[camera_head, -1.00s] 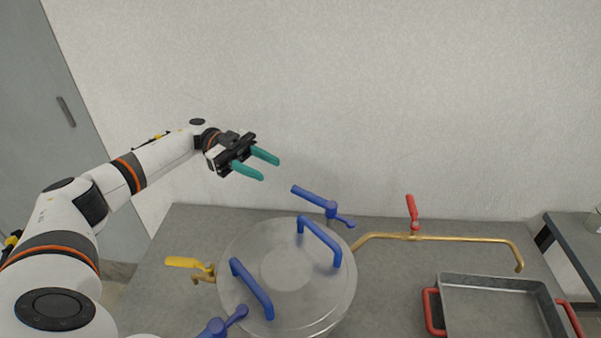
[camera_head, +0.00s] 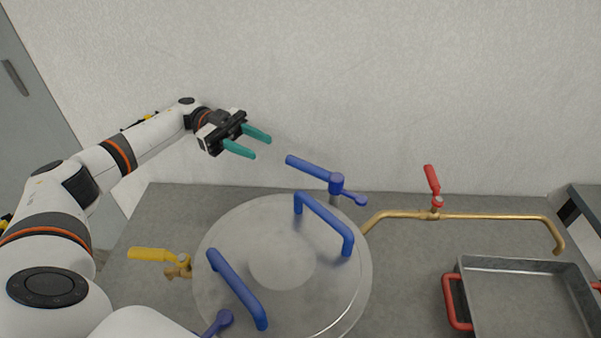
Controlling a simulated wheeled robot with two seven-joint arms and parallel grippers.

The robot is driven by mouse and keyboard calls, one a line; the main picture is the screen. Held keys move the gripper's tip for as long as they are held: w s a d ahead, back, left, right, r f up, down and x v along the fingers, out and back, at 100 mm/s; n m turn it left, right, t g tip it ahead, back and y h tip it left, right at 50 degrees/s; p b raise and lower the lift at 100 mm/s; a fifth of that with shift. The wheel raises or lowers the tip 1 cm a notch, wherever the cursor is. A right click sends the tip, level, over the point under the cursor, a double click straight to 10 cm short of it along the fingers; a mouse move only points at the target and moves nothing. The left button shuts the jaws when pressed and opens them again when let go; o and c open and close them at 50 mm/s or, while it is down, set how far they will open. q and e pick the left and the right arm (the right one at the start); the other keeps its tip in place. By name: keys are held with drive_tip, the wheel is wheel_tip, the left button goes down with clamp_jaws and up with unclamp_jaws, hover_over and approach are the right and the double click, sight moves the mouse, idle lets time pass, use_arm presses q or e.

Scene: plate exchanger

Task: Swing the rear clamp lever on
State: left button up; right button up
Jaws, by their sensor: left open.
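The rear clamp lever (camera_head: 308,168) is blue and stands behind the round metal lid (camera_head: 282,262). Its long arm points left and toward the back, away from the lid, and its short end points right. My left gripper (camera_head: 255,145) is open and empty, in the air to the left of the lever and apart from it. Its two green fingers point right. A second blue clamp (camera_head: 219,322) is at the lid's front edge, partly hidden by my arm and the picture's edge. My right gripper is not in view.
Two blue handles (camera_head: 325,222) stand up from the lid. A yellow-handled valve (camera_head: 152,254) sticks out at left. A brass pipe (camera_head: 490,217) with a red lever (camera_head: 432,180) runs right, above a metal tray (camera_head: 515,262) with red handles. A wall is behind the table.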

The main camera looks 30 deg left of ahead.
sight(295, 158)
use_arm(q)
drive_tip(key=d+p, duration=0.1)
drive_tip(key=d, duration=0.2)
drive_tip(key=d+p, duration=0.1)
drive_tip(key=d, duration=0.3)
drive_tip(key=s+d+p, duration=0.1)
drive_tip(key=d, duration=0.2)
drive_tip(key=shift+d+r+p, duration=0.15)
drive_tip(key=shift+d+p, duration=0.2)
drive_tip(key=shift+p, duration=0.05)
drive_tip(key=shift+d, duration=0.65)
clamp_jaws()
